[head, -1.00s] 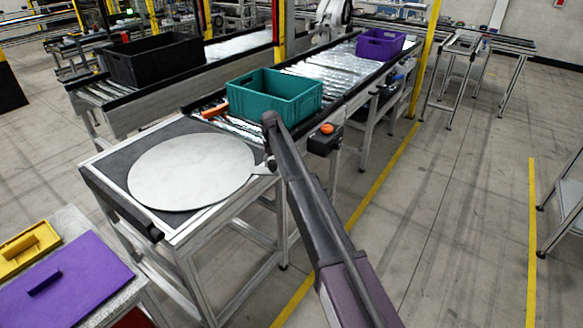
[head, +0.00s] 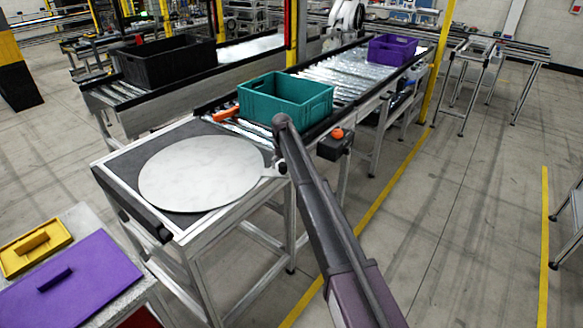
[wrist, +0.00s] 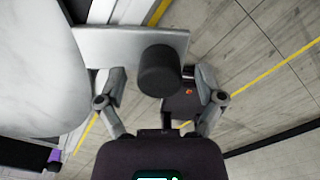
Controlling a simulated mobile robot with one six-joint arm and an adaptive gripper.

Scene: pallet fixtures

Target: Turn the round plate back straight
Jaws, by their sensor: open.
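The round plate (head: 200,172) is a pale, marbled disc lying flat on the dark top of a metal-framed stand (head: 118,165). A short light tab sticks out from its right side, past the stand's edge. In the wrist view the plate (wrist: 40,75) fills the left side, and the grey tab (wrist: 95,42) carries a dark round knob (wrist: 158,70). My gripper (wrist: 160,84) is open, with one finger on each side of the knob and a gap visible on both sides. In the head view my arm hides most of the gripper.
A teal crate (head: 288,98) stands on the roller conveyor just behind the stand. A purple crate (head: 392,50) is farther along, and a black crate (head: 168,62) is on the parallel conveyor. A table with purple (head: 75,280) and yellow (head: 35,245) lidded items is front left.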

